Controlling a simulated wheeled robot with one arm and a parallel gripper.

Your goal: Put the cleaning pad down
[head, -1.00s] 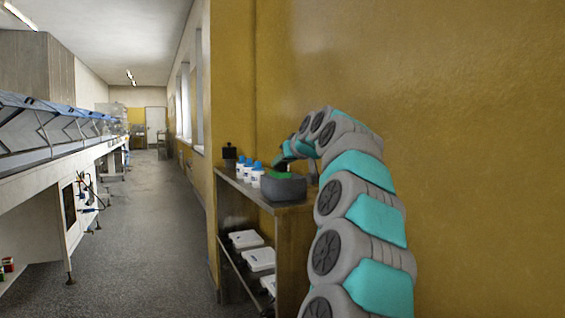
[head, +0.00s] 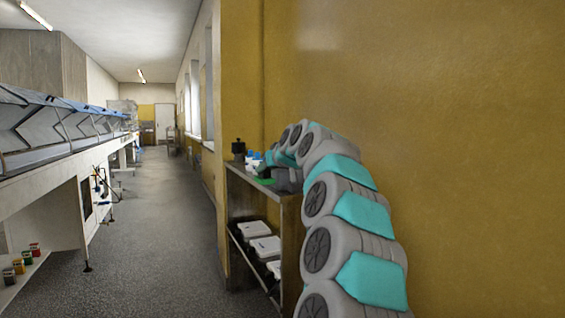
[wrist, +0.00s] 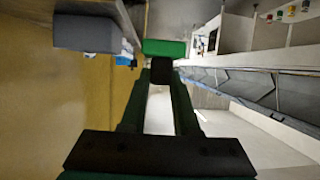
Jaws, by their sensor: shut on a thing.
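The cleaning pad is a green block (wrist: 165,48) with a dark piece (wrist: 161,72) on its near side. In the wrist view my gripper (wrist: 160,84) is shut on that dark piece, with the green part beyond the fingertips. In the head view the green pad (head: 265,181) shows at the shelf unit's top edge, left of a grey tub (head: 289,182). The tub also shows in the wrist view (wrist: 84,33), clear of the pad. My arm hides the fingers in the head view. I cannot tell whether the pad touches the shelf top.
The shelf unit (head: 291,222) stands against the yellow wall. Blue-capped bottles (head: 253,157) and a black container (head: 238,148) are on its top. White boxes (head: 264,248) lie on its lower shelf. The aisle floor (head: 160,230) is clear, with a long machine (head: 50,190) to the left.

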